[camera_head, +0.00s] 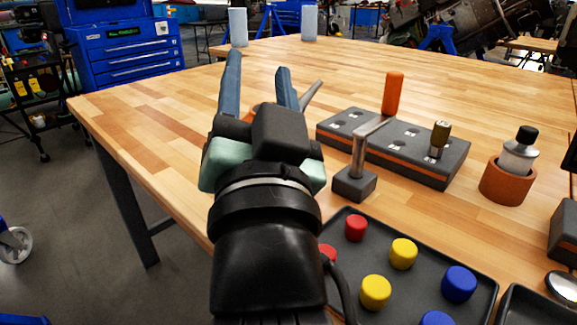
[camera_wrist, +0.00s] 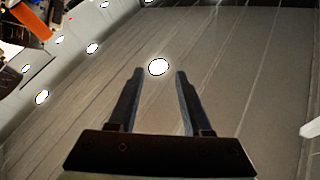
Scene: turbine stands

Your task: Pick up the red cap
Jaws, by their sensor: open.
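A red cap (camera_head: 356,228) sits in the dark tray (camera_head: 482,281) at the front of the wooden table. A second red cap (camera_head: 328,252) is partly hidden behind my wrist. My gripper (camera_head: 257,80) is open and empty, above the table to the left of the tray, with its fingers pointing away from the caps. In the wrist view my gripper (camera_wrist: 158,74) shows two parted fingers with nothing between them. No red cap is recognisable in the wrist view.
Yellow caps (camera_head: 403,253) and blue caps (camera_head: 459,284) share the tray. Behind it stand a metal post on a dark base (camera_head: 354,185), a grey block with an orange handle (camera_head: 393,93), and a bottle in a brown cup (camera_head: 507,181). The table's left side is clear.

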